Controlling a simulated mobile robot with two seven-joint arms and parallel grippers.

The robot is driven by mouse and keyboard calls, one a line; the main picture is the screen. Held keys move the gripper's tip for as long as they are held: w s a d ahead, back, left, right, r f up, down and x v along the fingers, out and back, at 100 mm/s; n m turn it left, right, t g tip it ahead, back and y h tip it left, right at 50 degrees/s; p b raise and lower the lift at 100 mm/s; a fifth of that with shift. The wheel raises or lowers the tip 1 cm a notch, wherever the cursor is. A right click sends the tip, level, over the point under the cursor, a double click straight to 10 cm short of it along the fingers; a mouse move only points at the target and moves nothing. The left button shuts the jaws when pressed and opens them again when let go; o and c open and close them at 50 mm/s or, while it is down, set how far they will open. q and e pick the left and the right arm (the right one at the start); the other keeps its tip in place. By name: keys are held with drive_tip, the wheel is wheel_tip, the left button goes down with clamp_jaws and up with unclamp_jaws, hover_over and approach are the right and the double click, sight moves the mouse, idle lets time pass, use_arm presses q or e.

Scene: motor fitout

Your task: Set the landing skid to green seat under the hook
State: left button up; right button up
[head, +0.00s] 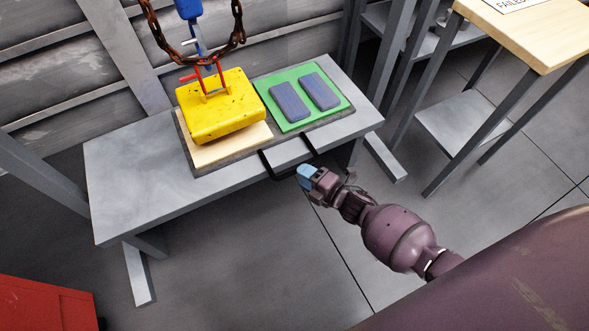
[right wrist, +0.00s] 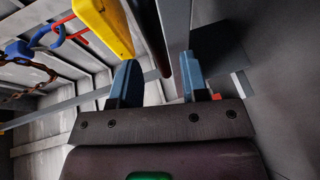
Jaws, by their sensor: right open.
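The landing skid (head: 205,168) is a dark flat board on a grey bench, with a pale wooden seat (head: 228,149) at left and a green seat (head: 301,125) at right. A black handle (head: 272,173) sticks out from its front edge. My right gripper (head: 308,172) is open just in front of the handle. In the right wrist view its fingers (right wrist: 160,82) flank a dark bar, apparently the handle.
Two blue-grey pads (head: 305,96) lie on the green seat. A rusty chain (head: 200,52) loops beside the hook. The bench (head: 125,190) has bare room at left. A wooden-topped table (head: 525,30) stands at right and a red cabinet (head: 45,305) at lower left.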

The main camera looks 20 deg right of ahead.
drive_tip(key=shift+b+x, duration=0.4)
drive_tip(key=shift+x, duration=1.45)
clamp_jaws()
